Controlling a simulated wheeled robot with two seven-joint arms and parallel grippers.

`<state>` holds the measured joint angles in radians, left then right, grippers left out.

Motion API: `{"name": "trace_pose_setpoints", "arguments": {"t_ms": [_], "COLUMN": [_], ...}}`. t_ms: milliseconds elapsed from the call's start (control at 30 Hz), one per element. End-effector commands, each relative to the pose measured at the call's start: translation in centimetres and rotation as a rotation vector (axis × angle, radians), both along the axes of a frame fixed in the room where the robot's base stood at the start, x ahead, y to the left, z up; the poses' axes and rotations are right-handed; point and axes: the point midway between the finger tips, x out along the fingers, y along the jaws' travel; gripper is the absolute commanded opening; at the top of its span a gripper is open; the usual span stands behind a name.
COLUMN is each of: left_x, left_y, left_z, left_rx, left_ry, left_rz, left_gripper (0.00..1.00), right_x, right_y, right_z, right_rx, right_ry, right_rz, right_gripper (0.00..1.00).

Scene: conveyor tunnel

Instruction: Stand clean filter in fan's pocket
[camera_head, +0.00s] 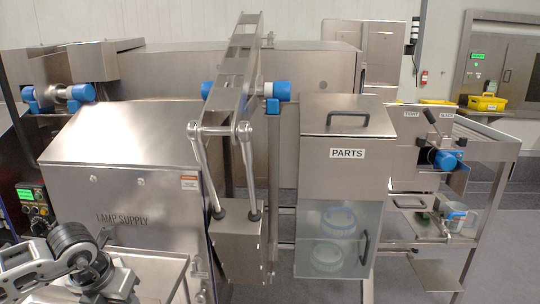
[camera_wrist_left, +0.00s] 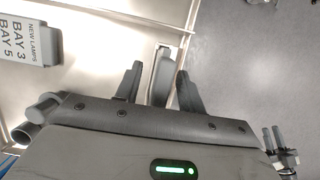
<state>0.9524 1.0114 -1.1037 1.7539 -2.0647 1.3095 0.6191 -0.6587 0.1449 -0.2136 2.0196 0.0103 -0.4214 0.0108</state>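Two round filters sit behind the clear door of the PARTS cabinet. One is blue-rimmed (camera_head: 339,221) on top and a paler one (camera_head: 327,258) is below it. I cannot tell from here which is clean. No fan pocket can be made out for certain. In the left wrist view, my left gripper (camera_wrist_left: 158,85) has its fingers apart. A slim pale grey piece (camera_wrist_left: 163,70) shows between or just beyond them, and contact cannot be told. In the head view my left arm is at the lower left, its fingertips unclear. My right gripper does not show clearly in either view.
The PARTS cabinet (camera_head: 346,153) has a handle on its lid and another on its clear door. The LAMP SUPPLY housing (camera_head: 130,150) stands at the left. A hinged metal linkage (camera_head: 236,80) rises between them. Shelves (camera_head: 437,232) with small items stand at the right. Grey floor is open beyond.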

Motion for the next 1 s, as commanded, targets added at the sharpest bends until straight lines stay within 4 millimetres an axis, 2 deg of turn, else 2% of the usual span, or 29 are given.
{"name": "trace_pose_setpoints", "arguments": {"t_ms": [33,100,133,233,267,300,567,1000], "left_x": [0.0,0.0,0.0,0.0,0.0,0.0,0.0,0.0], "left_y": [0.0,0.0,0.0,0.0,0.0,0.0,0.0,0.0], "left_z": [0.0,0.0,0.0,0.0,0.0,0.0,0.2,2.0], "left_rx": [0.000,0.000,0.000,0.000,-0.001,-0.001,-0.001,0.000], "left_ry": [0.000,0.000,0.000,0.000,0.000,0.000,0.000,0.000], "left_rz": [0.000,0.000,0.000,0.000,0.000,0.000,0.000,0.000], "left_gripper": [0.26,0.07,0.00,0.00,0.06,0.00,0.00,0.00], "right_x": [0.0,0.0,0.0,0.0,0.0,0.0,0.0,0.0], "right_y": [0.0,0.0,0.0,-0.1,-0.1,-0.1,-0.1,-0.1], "right_z": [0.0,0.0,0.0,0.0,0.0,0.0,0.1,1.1], "right_rx": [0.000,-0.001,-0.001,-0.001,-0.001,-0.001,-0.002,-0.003], "right_ry": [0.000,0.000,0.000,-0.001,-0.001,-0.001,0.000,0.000], "right_rz": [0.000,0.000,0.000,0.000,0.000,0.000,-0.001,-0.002], "right_gripper": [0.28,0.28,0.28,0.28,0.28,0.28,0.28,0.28]}}
